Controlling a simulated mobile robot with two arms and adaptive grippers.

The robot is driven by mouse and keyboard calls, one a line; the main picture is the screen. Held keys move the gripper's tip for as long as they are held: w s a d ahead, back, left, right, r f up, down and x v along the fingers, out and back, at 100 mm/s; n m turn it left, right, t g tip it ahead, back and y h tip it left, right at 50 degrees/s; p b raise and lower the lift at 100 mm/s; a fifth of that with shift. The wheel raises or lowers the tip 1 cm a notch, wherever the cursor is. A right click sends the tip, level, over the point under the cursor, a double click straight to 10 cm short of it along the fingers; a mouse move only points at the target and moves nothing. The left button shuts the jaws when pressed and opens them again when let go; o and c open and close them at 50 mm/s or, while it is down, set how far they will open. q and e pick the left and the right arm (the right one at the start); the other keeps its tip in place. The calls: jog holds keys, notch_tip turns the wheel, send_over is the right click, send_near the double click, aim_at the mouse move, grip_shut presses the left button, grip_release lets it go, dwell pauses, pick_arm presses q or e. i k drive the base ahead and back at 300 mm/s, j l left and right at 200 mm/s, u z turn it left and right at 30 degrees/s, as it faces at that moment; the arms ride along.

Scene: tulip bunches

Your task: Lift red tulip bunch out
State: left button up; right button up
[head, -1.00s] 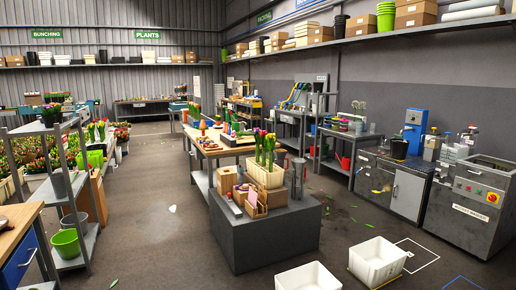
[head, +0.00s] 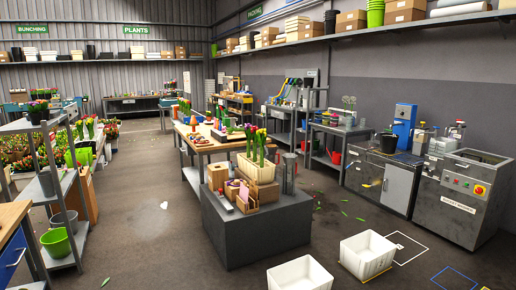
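Several upright tulip bunches with green stems stand in a cream crate (head: 262,176) on the dark grey block (head: 262,232) near the middle of the head view. A bunch with red heads (head: 262,134) appears at the right of the group, beside yellow and purple-pink heads. The heads are small, so where one bunch ends and another begins is hard to tell. The lower stems are hidden inside the crate. Neither of my grippers shows in the view.
Cardboard boxes (head: 218,176) and small items share the block top, with grey cylinders (head: 289,172) at the right. Two white bins (head: 366,255) stand on the floor at front right. A wooden workbench (head: 205,146) is behind the block.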

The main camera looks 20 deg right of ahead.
aim_at(253, 130)
jog(key=i+j, duration=0.15)
jog(key=i, duration=0.8)
jog(key=i+j, duration=0.2)
jog(key=i, duration=0.75)
jog(key=i+j, duration=0.1)
jog(key=i, duration=1.1)
jog(key=i+j, duration=0.1)
jog(key=i, duration=1.1)
jog(key=l+z, duration=0.05)
